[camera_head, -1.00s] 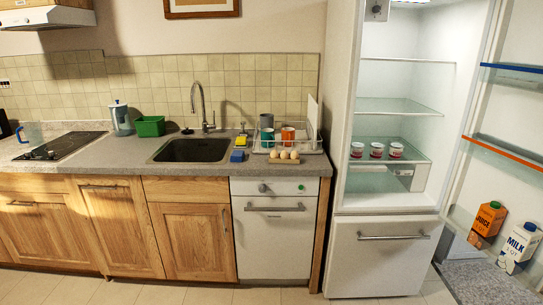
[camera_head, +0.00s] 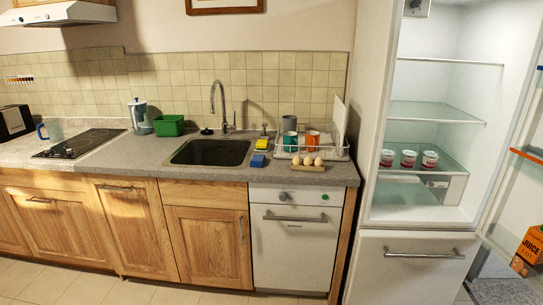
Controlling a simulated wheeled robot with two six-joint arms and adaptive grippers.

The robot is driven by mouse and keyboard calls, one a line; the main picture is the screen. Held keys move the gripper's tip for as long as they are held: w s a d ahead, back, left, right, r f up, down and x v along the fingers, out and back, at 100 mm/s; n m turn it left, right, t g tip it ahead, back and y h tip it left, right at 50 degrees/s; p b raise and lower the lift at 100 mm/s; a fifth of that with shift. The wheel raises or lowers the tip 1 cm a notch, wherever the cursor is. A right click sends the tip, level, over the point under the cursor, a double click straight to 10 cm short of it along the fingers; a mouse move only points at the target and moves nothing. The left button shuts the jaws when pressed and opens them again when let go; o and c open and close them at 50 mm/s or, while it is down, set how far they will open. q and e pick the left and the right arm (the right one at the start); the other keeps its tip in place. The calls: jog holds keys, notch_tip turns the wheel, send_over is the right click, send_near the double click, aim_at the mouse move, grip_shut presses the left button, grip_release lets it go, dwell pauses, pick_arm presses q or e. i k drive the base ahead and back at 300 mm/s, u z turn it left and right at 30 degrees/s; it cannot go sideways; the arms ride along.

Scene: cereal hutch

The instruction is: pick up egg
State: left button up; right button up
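Several eggs (camera_head: 308,160) sit together on a small wooden holder (camera_head: 308,167) near the front edge of the counter, just in front of the dish rack. They stand above the white dishwasher. Neither of my grippers shows in the head view.
The dish rack (camera_head: 322,151) holds cups and stands right behind the eggs. A blue sponge (camera_head: 258,161) lies to the left, beside the sink (camera_head: 211,152). The open fridge (camera_head: 436,114) stands to the right with several jars (camera_head: 409,158) on a shelf. The floor in front is clear.

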aim_at(297, 161)
jog(key=u, duration=0.1)
jog(key=i, duration=1.15)
jog(key=z, duration=0.9)
jog(key=i, duration=0.8)
jog(key=z, duration=0.7)
